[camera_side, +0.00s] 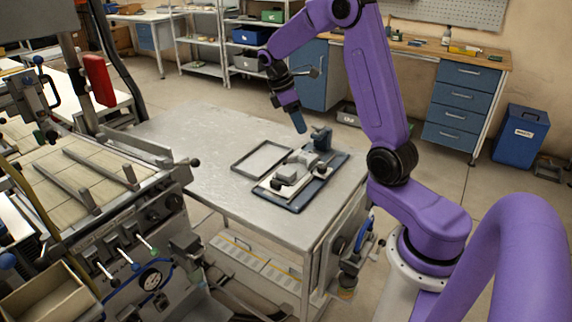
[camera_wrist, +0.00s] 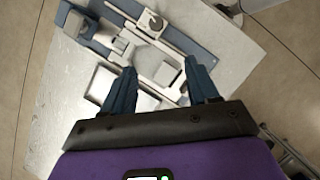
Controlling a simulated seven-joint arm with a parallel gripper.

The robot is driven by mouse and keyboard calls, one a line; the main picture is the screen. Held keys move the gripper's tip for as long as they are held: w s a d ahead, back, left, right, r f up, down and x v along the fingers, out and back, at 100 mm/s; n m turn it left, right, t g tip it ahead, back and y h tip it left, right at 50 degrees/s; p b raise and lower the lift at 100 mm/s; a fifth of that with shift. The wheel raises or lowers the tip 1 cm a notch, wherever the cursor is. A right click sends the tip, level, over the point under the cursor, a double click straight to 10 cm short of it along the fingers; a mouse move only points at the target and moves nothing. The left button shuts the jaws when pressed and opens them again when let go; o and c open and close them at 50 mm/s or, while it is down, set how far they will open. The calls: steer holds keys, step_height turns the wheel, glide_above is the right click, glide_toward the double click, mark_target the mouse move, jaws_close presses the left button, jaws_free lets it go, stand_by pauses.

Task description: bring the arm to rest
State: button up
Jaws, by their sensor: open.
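My gripper (camera_side: 299,122) hangs above the metal table, at the end of my purple arm, with clear air between it and the things below. In the wrist view its two dark blue fingers (camera_wrist: 160,88) are apart with nothing held between them. Below it is a grey and white device (camera_side: 296,172) on a dark blue tray (camera_side: 312,199); the device also shows in the wrist view (camera_wrist: 158,64). A blue block-like part (camera_side: 321,139) stands at the back of the tray.
A flat grey frame (camera_side: 234,167) lies on the table (camera_side: 200,125), left of the tray. A machine with levers (camera_side: 120,255) stands at the left. The back left of the table is bare. A blue-drawered bench (camera_side: 460,95) and a blue bin (camera_side: 521,135) stand behind.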

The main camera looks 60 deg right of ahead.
steer(key=s+a+r+n+t, duration=0.1)
steer(key=s+a, duration=0.2)
steer(key=a, duration=0.6)
steer(key=s+a+r+n+t, duration=0.15)
steer(key=s+a, duration=0.25)
steer(key=a, duration=0.5)
steer(key=s+a+f+n+y, duration=0.1)
steer(key=s+a, duration=0.2)
steer(key=s, duration=0.6)
steer(key=s+a+f+y, duration=0.1)
steer(key=s+a+y, duration=0.1)
steer(key=s, duration=0.8)
steer(key=shift+s+a+n+t, duration=0.2)
steer(key=shift+a+n+t, duration=0.2)
steer(key=shift+a, duration=0.5)
